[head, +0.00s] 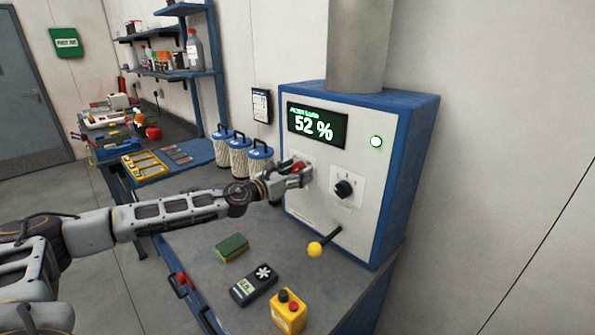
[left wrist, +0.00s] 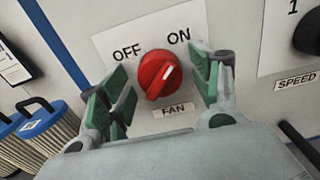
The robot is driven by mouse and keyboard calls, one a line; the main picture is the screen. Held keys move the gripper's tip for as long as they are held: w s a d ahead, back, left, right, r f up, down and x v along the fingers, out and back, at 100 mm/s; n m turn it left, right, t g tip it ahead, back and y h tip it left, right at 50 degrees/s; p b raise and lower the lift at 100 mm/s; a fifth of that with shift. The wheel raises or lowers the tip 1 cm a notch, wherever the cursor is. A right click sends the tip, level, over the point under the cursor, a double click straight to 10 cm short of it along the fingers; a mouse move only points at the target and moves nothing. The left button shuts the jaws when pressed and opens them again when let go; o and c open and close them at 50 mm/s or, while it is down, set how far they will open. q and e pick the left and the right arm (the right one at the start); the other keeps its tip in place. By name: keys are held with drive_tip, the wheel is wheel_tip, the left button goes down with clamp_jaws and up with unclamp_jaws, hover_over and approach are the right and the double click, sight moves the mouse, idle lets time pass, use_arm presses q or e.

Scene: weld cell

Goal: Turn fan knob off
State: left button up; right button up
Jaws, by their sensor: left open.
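The red fan knob (left wrist: 155,73) is on the white panel of a blue-edged box, between the printed words OFF and ON, with FAN printed below. Its white pointer line leans up and right, toward ON. My left gripper (left wrist: 162,84) is open, with one green-padded finger on each side of the knob. I cannot tell whether the pads touch it. In the head view my left gripper (head: 298,176) reaches the panel from the left and partly covers the red knob (head: 299,165). My right gripper is not in view.
A black speed knob (head: 344,189) is right of the fan knob. A yellow-tipped lever (head: 316,248) sticks out below. The display (head: 317,125) reads 52 %, beside a lit green lamp (head: 376,141). Filter canisters (head: 239,155) stand left; a sponge (head: 231,247), meter (head: 254,285) and yellow button box (head: 288,312) lie in front.

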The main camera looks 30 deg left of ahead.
use_arm(q)
drive_tip(key=shift+s, duration=0.1)
drive_tip(key=shift+c, duration=1.3)
drive_tip(key=c, duration=0.8)
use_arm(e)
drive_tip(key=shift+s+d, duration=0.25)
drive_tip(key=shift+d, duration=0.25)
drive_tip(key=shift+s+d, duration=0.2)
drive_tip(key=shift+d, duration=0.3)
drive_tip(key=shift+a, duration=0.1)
